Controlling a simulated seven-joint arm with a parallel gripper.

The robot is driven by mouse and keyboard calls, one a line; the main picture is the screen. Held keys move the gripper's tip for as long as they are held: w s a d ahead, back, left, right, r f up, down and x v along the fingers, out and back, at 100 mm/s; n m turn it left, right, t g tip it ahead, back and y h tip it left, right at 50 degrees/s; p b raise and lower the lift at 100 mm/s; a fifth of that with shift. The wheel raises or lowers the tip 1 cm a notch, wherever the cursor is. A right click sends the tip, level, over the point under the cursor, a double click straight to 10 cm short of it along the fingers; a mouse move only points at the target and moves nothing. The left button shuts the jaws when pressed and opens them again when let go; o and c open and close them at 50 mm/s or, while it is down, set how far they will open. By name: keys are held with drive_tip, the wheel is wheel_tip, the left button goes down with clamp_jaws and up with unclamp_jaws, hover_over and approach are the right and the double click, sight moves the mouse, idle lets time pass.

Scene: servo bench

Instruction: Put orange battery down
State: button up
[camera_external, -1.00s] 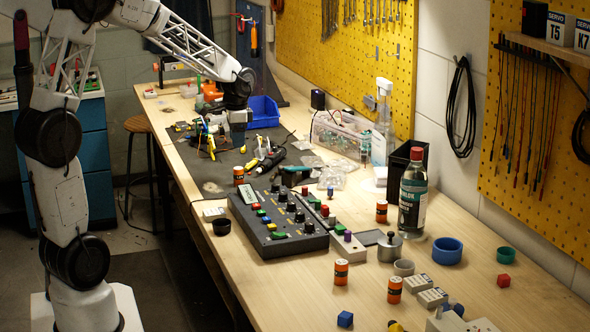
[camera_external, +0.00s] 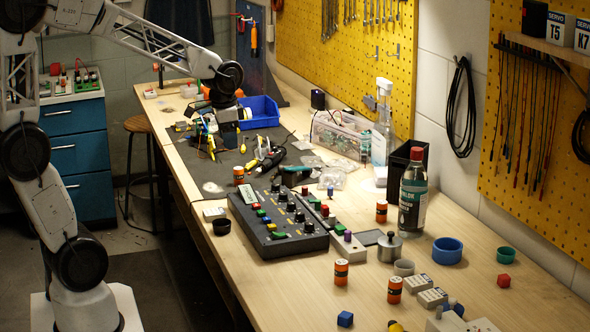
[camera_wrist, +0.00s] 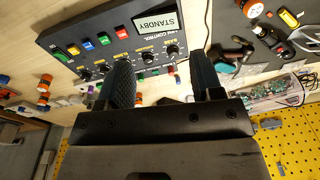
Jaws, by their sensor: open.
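Several orange batteries with dark bands stand on the bench. One battery (camera_external: 238,174) is upright by the black mat's near edge, and an orange round end (camera_wrist: 252,8) shows at the top of the wrist view. Others stand by the control box's right side (camera_external: 381,211) and nearer the front (camera_external: 341,272), (camera_external: 394,289). My gripper (camera_external: 228,138) is above the mat, beyond the control box. In the wrist view its two dark fingers (camera_wrist: 163,80) are apart, with no battery between them. Its fingertips are hard to make out in the external view.
The control box (camera_external: 278,225) with colored buttons fills the bench middle. Tools and wires clutter the black mat (camera_external: 205,173). A blue bin (camera_external: 262,112), a clear parts box (camera_external: 340,135) and a bottle (camera_external: 412,195) stand along the back. Bare wood lies left of the front batteries.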

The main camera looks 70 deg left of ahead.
drive_tip(key=s+d+n+t, duration=0.1)
drive_tip(key=s+d, duration=1.5)
drive_tip(key=s, duration=0.2)
drive_tip(key=shift+r+t, duration=0.3)
drive_tip(key=shift+o, duration=0.4)
drive_tip(key=shift+s+d, duration=0.1)
